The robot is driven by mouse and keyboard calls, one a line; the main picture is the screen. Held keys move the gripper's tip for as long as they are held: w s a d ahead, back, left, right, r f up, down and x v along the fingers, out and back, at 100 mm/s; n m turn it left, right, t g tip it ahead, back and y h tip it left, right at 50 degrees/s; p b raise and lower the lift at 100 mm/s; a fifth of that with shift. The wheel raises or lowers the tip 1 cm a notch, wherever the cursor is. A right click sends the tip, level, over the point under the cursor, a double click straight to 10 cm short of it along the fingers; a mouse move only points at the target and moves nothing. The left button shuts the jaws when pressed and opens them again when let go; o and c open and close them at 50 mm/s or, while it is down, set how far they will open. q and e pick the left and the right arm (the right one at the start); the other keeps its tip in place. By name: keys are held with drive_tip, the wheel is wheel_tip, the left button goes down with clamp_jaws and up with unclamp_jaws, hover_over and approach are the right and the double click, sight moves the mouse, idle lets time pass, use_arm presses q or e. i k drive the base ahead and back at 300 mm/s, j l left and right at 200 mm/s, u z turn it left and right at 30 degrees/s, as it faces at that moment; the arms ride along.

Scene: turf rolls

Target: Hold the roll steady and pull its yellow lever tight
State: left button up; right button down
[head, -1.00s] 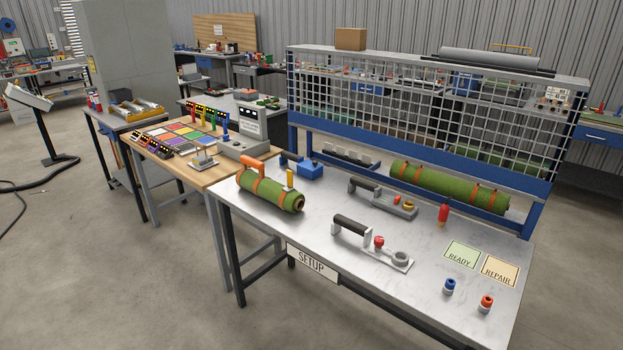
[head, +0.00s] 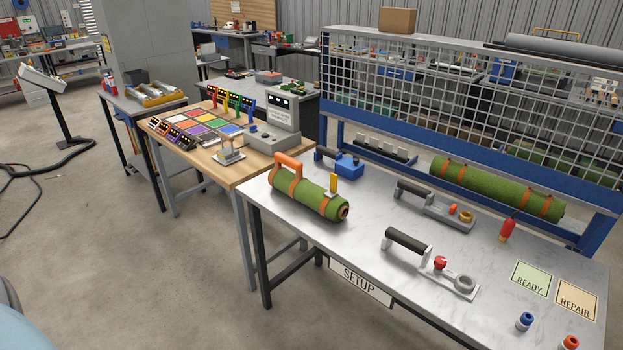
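A green turf roll (head: 310,194) with orange straps and an orange handle (head: 288,164) lies near the left end of the grey-topped setup table (head: 405,289). Its yellow lever (head: 333,183) stands upright near the roll's right end, by the second strap. Nothing is touching the roll from above. Neither of my grippers shows in the head view.
Black-handled tools (head: 407,241) and (head: 413,190) lie right of the roll, with a blue tool (head: 347,165) behind it. READY (head: 531,279) and REPAIR (head: 576,299) cards lie at right. A wooden table (head: 228,170) stands left. Floor in front is clear.

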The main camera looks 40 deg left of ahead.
sight(333, 177)
drive_tip(key=i+j, duration=0.15)
drive_tip(key=j, duration=0.35)
drive_tip(key=i+j+z, duration=0.15)
drive_tip(key=j, duration=0.9)
drive_tip(key=i+j+z, duration=0.1)
drive_tip(key=j, duration=0.45)
drive_tip(key=i, duration=0.05)
